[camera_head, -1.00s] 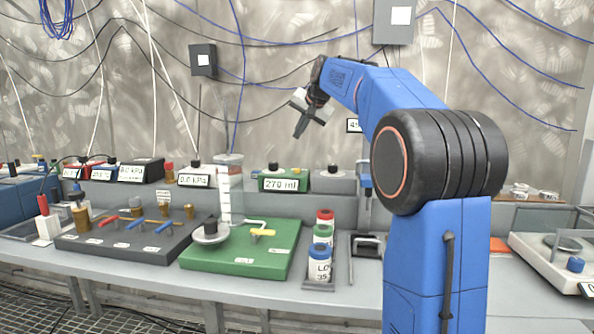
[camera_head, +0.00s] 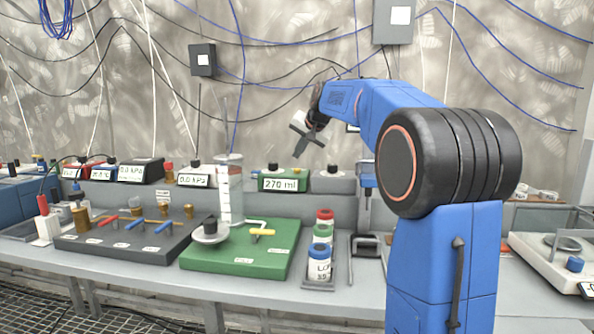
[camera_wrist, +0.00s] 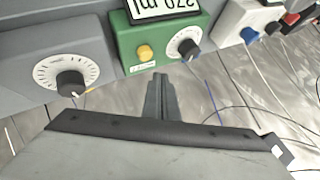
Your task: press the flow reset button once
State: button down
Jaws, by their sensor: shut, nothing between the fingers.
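A green box with a "270 ml" display (camera_head: 284,180) stands on the raised back shelf. In the wrist view, the green box (camera_wrist: 165,35) shows a yellow round button (camera_wrist: 145,52) with a small label, beside a white dial with a dark knob (camera_wrist: 186,47). The label is too small to read. My gripper (camera_head: 298,155) is shut and empty, pointing down above and slightly right of the box in the head view. In the wrist view my gripper's fingertips (camera_wrist: 160,78) are close to the button but appear apart from it.
A grey box with a dial (camera_wrist: 70,75) is beside the green box. A clear cylinder (camera_head: 230,190) stands on the green board (camera_head: 250,262) in front. Several lidded bottles (camera_head: 320,258) stand in a rack to the right. Cables hang along the wall.

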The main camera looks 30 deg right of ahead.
jog(key=shift+f, duration=1)
jog(key=shift+f, duration=0.85)
dwell(2.4)
jog(key=shift+r, duration=0.9)
jog(key=shift+r, duration=2.5)
